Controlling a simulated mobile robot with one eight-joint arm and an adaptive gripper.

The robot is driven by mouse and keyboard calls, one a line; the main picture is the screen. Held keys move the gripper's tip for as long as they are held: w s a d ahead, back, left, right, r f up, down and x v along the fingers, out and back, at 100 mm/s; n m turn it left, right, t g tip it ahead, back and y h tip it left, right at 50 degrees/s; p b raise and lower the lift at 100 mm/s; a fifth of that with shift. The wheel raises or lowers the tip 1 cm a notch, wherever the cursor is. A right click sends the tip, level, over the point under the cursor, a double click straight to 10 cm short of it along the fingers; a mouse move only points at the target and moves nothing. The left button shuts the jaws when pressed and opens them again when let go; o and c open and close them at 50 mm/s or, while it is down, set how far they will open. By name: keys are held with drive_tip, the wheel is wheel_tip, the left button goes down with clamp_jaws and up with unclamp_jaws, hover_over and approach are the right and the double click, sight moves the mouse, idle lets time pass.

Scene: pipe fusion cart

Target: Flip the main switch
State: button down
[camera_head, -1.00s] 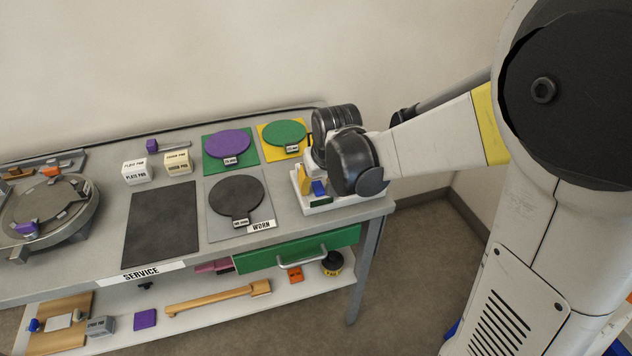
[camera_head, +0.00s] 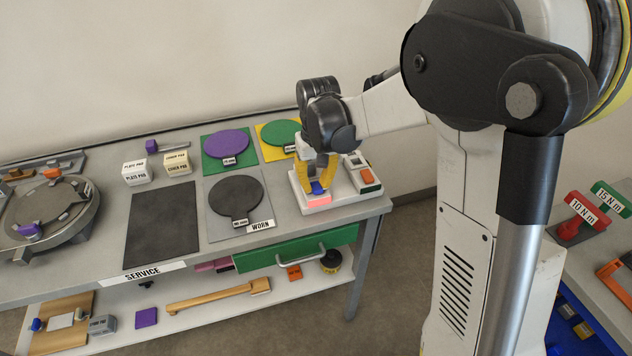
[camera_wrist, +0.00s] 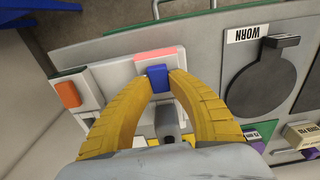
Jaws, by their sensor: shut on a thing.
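A white switch panel (camera_head: 345,199) sits at the right end of the cart top. A small blue handle (camera_head: 318,188) stands on it behind a pink-red block (camera_head: 313,200) at the panel's front edge. My gripper (camera_head: 319,179) has yellow fingers that come down onto the blue handle. In the wrist view the fingertips (camera_wrist: 160,78) close on both sides of the blue handle (camera_wrist: 157,74), and the pink-red block (camera_wrist: 155,54) lies just beyond it. A grey post (camera_wrist: 166,122) shows between the fingers. Which part is the main switch is not labelled.
The worn black pad (camera_head: 237,195), purple pad (camera_head: 228,143) and green pad (camera_head: 281,133) lie to the left. A green drawer (camera_head: 290,251) is below. A second bench is at the right.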

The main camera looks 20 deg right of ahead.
sight(317, 187)
drive_tip(key=c, duration=1.2)
unclamp_jaws()
drive_tip(key=r, duration=1.2)
drive_tip(key=shift+s, duration=0.35)
